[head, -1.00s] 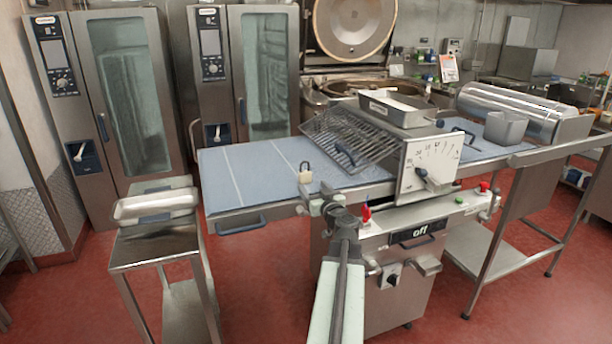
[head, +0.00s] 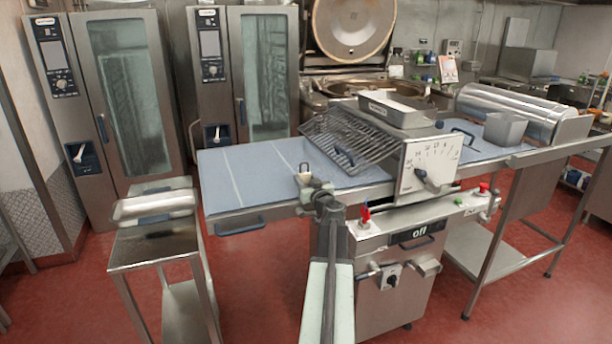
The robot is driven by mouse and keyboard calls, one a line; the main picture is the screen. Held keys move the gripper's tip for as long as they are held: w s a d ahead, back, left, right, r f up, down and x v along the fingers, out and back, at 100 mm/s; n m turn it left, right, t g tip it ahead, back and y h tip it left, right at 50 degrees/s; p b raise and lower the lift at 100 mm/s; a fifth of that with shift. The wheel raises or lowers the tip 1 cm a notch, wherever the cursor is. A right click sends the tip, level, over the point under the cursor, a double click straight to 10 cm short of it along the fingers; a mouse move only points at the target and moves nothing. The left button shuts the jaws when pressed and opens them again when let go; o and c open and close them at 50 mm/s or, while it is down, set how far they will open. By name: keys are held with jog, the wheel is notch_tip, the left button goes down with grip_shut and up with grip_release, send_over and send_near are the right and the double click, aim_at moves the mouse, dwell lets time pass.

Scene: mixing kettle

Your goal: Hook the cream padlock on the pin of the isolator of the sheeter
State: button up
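The sheeter (head: 340,258) has a steel body with an "off" plate (head: 419,233). Below that plate is a dark rotary switch on a light plate (head: 390,277), which looks like the isolator. Its pin is too small to make out. The padlock is apart from this switch, above and to its left.
A wire rack (head: 345,143) and dial box (head: 428,165) are above. A small steel table with a tray (head: 155,205) stands left. Red floor is open between it and the sheeter.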

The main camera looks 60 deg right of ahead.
aim_at(306, 174)
grip_shut()
notch_tip(306, 174, up, 5)
jog(key=p, duration=0.5)
jog(key=shift+r, duration=0.15)
jog(key=shift+f, duration=0.2)
